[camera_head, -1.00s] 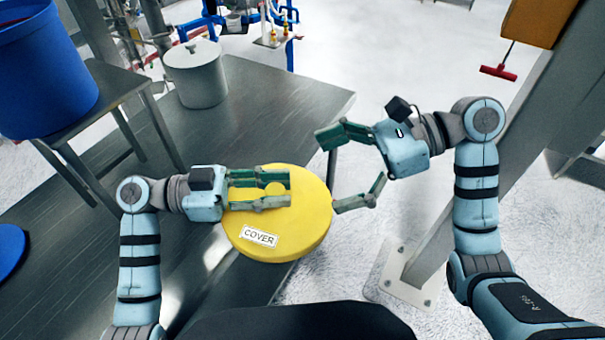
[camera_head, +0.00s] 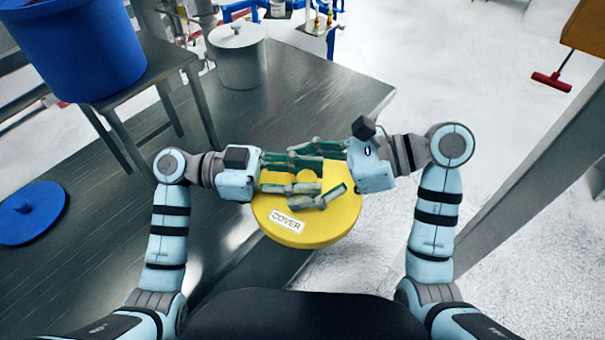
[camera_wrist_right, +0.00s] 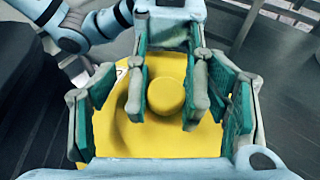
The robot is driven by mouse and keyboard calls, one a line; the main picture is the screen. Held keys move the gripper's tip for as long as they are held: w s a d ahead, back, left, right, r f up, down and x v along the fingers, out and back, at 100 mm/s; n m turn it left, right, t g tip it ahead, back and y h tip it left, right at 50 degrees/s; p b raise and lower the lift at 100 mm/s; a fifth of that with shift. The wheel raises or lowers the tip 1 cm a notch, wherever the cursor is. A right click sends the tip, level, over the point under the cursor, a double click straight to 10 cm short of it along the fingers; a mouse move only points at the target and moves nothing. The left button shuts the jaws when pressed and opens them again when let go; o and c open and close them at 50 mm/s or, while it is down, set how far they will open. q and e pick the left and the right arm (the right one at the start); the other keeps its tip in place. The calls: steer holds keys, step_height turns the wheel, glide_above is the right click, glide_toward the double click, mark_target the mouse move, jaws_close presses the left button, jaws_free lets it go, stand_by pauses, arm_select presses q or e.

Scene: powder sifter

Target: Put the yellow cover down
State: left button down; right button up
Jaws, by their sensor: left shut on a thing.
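The yellow cover (camera_head: 335,222) is a round disc with a "COVER" label and a central knob (camera_wrist_right: 166,96). My left gripper (camera_head: 316,177) is shut on the knob, its fingers on either side of it, as the right wrist view also shows. My right gripper (camera_head: 308,172) is open over the cover, its fingers spread wide around the left fingers and the knob, apart from the knob. The cover overlaps the table's right edge in the head view; whether it touches the table cannot be told. Grippers hide part of its top.
The dark metal table (camera_head: 120,225) has a broad bare surface left of the cover. A blue round lid (camera_head: 30,212) lies at far left. A grey lidded pot (camera_head: 238,58) stands at the back. A blue bin (camera_head: 75,45) sits on a raised stand. A grey post (camera_head: 530,165) stands at right.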

steer(key=c, duration=0.7)
steer(key=shift+o, duration=0.3)
steer(key=shift+s, duration=0.1)
arm_select(q)
steer(key=shift+w, duration=0.1)
arm_select(e)
steer(key=shift+o, duration=0.3)
steer(key=o, duration=1.5)
steer(key=shift+o, duration=0.2)
